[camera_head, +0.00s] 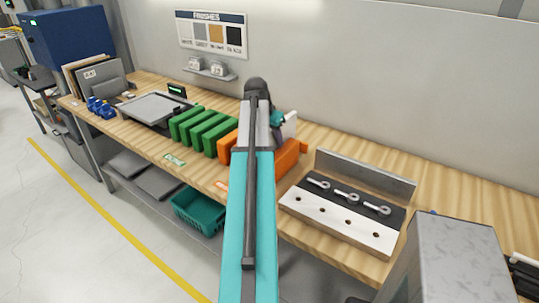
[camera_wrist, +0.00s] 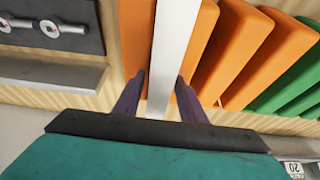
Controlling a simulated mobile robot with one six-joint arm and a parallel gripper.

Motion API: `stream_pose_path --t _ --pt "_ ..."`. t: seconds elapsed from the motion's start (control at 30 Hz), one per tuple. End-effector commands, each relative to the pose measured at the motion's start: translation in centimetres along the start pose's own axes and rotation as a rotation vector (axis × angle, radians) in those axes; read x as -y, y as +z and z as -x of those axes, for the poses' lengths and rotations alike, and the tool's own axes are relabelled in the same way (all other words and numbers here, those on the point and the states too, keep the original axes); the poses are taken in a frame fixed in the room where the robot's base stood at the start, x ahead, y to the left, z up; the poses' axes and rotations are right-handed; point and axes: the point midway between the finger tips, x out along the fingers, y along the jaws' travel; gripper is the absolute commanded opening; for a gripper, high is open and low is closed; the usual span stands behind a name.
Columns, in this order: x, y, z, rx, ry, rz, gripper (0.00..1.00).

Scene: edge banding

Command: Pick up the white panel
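The white panel (camera_wrist: 174,45) stands on edge in the wrist view, a narrow pale strip between upright orange pieces. In the head view a small part of a white piece (camera_head: 290,124) shows just right of my gripper, and my arm hides much of that spot. My gripper (camera_wrist: 161,78) has one finger on each side of the white panel's near end. A small gap shows at the left finger; the right fingertip is very close to the panel, and I cannot tell whether it touches. The fingers look open around it.
Orange holders (camera_head: 290,158) and several green holders (camera_head: 208,130) stand in a row on the wooden bench. To the right is a fixture (camera_head: 340,228) with metal clamps and a raised back plate. A grey tray (camera_head: 152,107) lies farther left. A wall runs behind the bench.

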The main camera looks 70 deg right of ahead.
Motion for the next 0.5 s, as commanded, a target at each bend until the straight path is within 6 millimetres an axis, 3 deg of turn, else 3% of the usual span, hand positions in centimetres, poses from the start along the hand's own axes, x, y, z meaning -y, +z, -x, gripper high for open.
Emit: stream_pose_path --t 0.17,0.37,0.5 --pt "-0.02 -0.01 0.01 0.000 0.000 0.000 0.38" --pt "-0.01 -0.02 0.02 0.000 0.000 0.000 0.04" --pt "-0.02 -0.02 0.02 0.000 0.000 -0.001 0.00"
